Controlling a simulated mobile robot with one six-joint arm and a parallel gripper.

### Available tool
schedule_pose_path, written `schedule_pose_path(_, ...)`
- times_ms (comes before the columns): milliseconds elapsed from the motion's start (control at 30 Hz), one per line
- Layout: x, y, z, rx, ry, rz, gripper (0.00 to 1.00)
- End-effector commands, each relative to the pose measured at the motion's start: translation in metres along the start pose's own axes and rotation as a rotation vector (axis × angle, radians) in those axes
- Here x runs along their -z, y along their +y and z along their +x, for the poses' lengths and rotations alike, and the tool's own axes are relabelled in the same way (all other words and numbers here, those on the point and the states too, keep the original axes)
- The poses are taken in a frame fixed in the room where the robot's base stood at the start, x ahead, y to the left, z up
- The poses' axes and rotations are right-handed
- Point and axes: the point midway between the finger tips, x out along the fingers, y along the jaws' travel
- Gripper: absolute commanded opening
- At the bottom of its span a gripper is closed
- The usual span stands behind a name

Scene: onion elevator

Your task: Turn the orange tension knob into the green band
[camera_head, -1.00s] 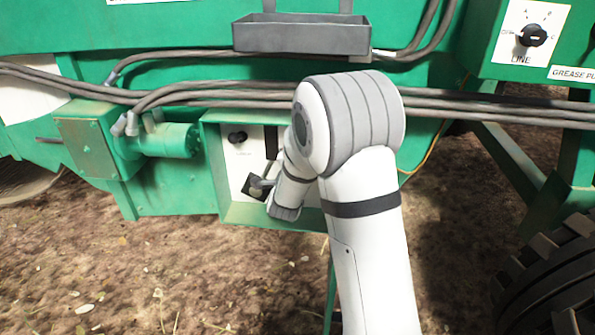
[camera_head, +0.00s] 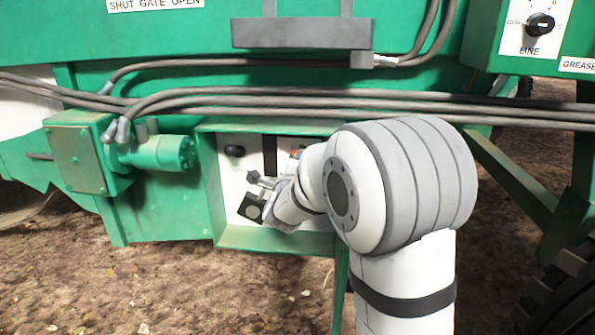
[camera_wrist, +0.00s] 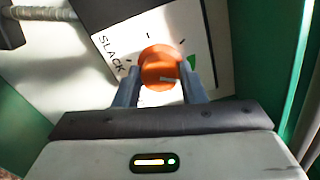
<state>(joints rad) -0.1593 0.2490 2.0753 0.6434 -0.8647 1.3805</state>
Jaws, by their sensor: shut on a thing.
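In the wrist view the round orange tension knob (camera_wrist: 160,68) sits on a white dial plate marked SLACK. My gripper (camera_wrist: 160,84) has one finger on each side of the knob and is shut on it. A pale pointer mark shows on the knob's lower right part. The green band (camera_wrist: 192,62) shows as a small patch just right of the knob, partly hidden by the right finger. The mark appears below the green patch; its exact reading is unclear.
The panel sits in a green box (camera_head: 275,238) with raised edges. A black knob (camera_head: 234,151) is at its upper left. A green motor (camera_head: 160,152) stands to the left. Grey hoses (camera_head: 260,103) run above. A tyre (camera_head: 560,285) is at the lower right.

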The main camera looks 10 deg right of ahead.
Motion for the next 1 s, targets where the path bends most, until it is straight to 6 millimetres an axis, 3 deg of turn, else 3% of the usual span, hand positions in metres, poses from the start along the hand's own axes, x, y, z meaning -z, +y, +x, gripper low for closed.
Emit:
schedule_pose_path(300, 0.002, 0.001, 0.000, -0.001, 0.004, 0.001, 0.14)
schedule_pose_path(333, 0.002, 0.001, 0.000, -0.001, 0.004, 0.001, 0.38)
schedule_pose_path(600, 0.001, 0.000, 0.000, -0.001, 0.002, 0.000, 0.59)
schedule_pose_path(867, 0.000, 0.000, -0.003, -0.001, 0.000, 0.000, 0.59)
schedule_pose_path(1000, -0.001, -0.002, -0.020, -0.001, -0.001, 0.000, 0.59)
